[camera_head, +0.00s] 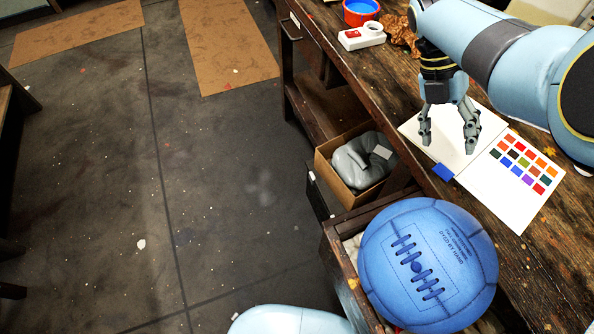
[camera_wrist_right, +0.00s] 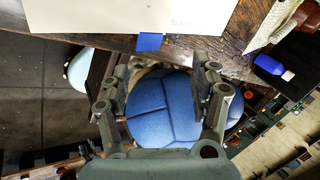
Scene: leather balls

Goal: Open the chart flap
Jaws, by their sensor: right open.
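The chart (camera_head: 517,182) lies on the wooden workbench, its right page showing rows of colour swatches. Its left side is a blank white flap (camera_head: 413,127), seemingly flat, with a blue tab (camera_head: 442,172) at its near edge. In the right wrist view the white flap (camera_wrist_right: 110,18) and blue tab (camera_wrist_right: 150,42) show at the top. My right gripper (camera_head: 447,146) is open, pointing down over the white flap, with nothing between its fingers; it also shows in the right wrist view (camera_wrist_right: 166,85). I cannot tell whether the fingertips touch the flap. My left gripper is out of view.
A large blue leather ball (camera_head: 425,262) rests in an open drawer (camera_head: 343,262) at the bench's front, close to the tab. A cardboard box (camera_head: 345,190) holds a grey object. A red-and-blue pot (camera_head: 360,12) and a white-red device (camera_head: 362,36) stand farther back.

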